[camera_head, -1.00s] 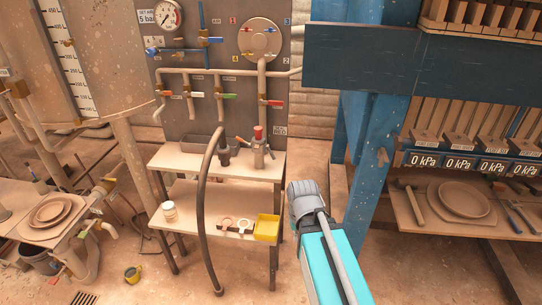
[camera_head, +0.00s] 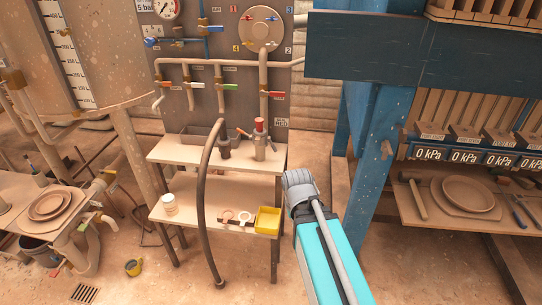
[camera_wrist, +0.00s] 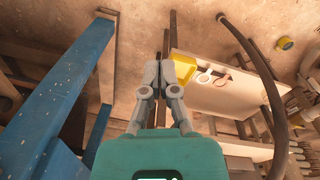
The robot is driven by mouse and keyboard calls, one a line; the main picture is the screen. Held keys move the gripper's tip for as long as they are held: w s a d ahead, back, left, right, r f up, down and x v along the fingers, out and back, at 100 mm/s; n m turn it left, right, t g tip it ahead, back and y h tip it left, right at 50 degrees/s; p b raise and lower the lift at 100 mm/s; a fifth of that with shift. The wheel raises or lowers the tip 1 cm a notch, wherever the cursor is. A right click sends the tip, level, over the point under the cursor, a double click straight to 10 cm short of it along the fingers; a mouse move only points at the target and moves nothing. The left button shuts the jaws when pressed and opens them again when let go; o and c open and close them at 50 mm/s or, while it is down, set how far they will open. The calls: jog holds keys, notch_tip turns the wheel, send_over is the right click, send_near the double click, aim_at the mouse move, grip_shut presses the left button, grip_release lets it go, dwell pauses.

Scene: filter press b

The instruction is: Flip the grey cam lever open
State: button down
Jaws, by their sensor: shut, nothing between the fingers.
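A dark hose (camera_head: 201,200) arches up from the floor to a dark grey coupling (camera_head: 224,145) on the upper shelf of the bench. The grey cam lever is too small to tell apart there. Beside the coupling on the right stands a grey fitting (camera_head: 259,147) with a red top, and a red-tipped lever lies between them. In the wrist view my gripper (camera_wrist: 170,62) is shut and empty, with its fingers together in front of the floor and the lower shelf. The hose also shows in the wrist view (camera_wrist: 262,75), right of my gripper and apart from it.
The lower shelf (camera_head: 225,228) carries a yellow bin (camera_head: 268,220), rings and a white jar (camera_head: 170,204). A panel (camera_head: 240,95) with pipes and coloured valves stands behind. A blue press frame (camera_head: 385,150) rises close on the right. A yellow cup (camera_head: 134,267) is on the floor.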

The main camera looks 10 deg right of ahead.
jog(key=w+d+f+n+t+h+b, duration=0.1)
jog(key=w+f+n+t+h+b, duration=0.25)
jog(key=w+b, duration=0.45)
jog(key=w+d+f+n+t+h+b, duration=0.2)
jog(key=w+f+t+h+b, duration=0.15)
jog(key=w+b, duration=0.45)
jog(key=w+a+n+t+h+b, duration=0.1)
jog(key=w+a+n+t+b, duration=0.8)
jog(key=w+a, duration=0.4)
jog(key=w+n+b, duration=0.1)
jog(key=w+n, duration=0.1)
jog(key=w, duration=0.2)
jog(key=shift+a+n, duration=0.25)
jog(key=shift+n, duration=0.1)
jog(key=shift+w+d+r, duration=0.1)
jog(key=shift+w, duration=0.05)
